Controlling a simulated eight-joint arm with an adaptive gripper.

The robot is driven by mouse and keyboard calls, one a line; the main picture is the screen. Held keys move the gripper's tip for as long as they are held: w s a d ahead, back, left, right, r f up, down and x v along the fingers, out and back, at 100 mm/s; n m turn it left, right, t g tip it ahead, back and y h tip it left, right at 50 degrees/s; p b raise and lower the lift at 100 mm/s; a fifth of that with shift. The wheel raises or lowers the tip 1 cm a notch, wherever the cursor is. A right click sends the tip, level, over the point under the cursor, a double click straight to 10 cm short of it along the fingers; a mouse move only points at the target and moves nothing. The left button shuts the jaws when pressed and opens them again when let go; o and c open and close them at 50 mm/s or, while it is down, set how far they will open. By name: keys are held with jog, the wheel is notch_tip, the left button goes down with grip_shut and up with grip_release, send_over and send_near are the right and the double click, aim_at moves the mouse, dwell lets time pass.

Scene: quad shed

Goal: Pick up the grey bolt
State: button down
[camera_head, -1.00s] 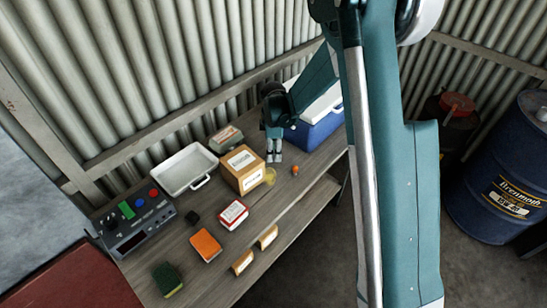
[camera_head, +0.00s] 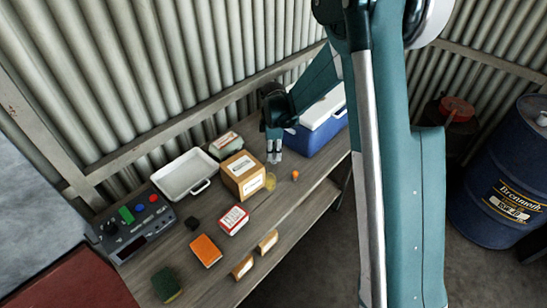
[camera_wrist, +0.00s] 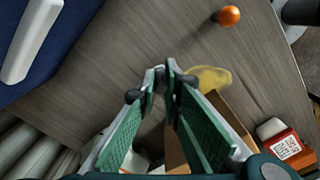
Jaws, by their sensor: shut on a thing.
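My gripper (camera_head: 274,158) is over the back of the workbench, pointing down, between the cardboard box and the blue cooler. In the wrist view my gripper (camera_wrist: 161,76) has its fingertips nearly together. The grey bolt (camera_wrist: 160,78) is a small dark-grey bit between the tips, mostly hidden by them. In the head view the bolt cannot be made out.
The blue cooler (camera_head: 318,128) is behind. A white tray (camera_head: 183,175) and red-white box (camera_head: 233,219) sit leftward.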

jog(key=shift+r+p, duration=0.45)
jog(key=shift+r, duration=3.55)
